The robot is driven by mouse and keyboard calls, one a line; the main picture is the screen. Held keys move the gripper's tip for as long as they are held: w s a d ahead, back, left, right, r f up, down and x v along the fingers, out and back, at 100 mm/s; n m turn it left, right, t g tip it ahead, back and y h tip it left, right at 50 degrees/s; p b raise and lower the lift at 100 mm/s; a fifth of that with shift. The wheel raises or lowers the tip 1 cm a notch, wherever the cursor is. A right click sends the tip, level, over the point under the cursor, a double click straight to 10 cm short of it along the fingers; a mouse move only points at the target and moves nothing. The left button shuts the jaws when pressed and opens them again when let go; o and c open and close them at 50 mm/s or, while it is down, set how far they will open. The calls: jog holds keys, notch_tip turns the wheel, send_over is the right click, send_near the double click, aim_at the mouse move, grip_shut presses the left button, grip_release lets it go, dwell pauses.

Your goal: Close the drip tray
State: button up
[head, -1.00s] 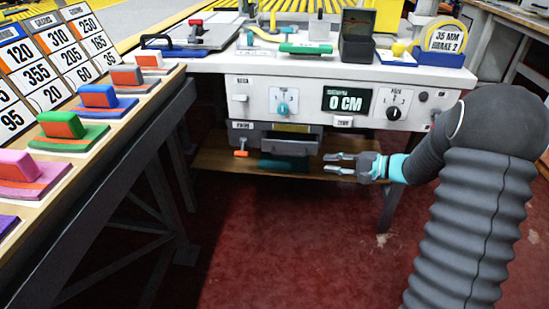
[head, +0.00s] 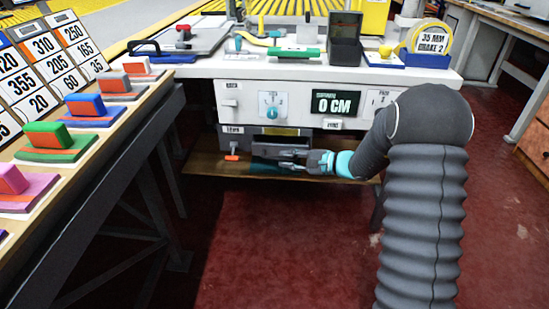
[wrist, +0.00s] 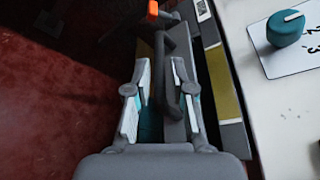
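The drip tray (head: 272,149) is a dark grey drawer low under the white machine. It stands out from the body, with a dark gap behind its front in the wrist view. Its grey bar handle (wrist: 165,85) runs lengthwise between my finger pads in the wrist view; I cannot tell whether they touch it. My gripper (head: 285,160) is open at the tray front, reaching in from the right, and its two spread fingers (wrist: 160,68) show in the wrist view. The gripper partly hides the tray's lower front in the head view.
An orange-tipped lever (head: 232,157) hangs left of the tray and also shows in the wrist view (wrist: 153,8). A wooden shelf (head: 210,166) lies below. A teal knob (head: 272,112) and a "0 CM" display (head: 340,103) are above. The red floor in front is clear.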

jog(key=shift+x, duration=1.6)
grip_shut()
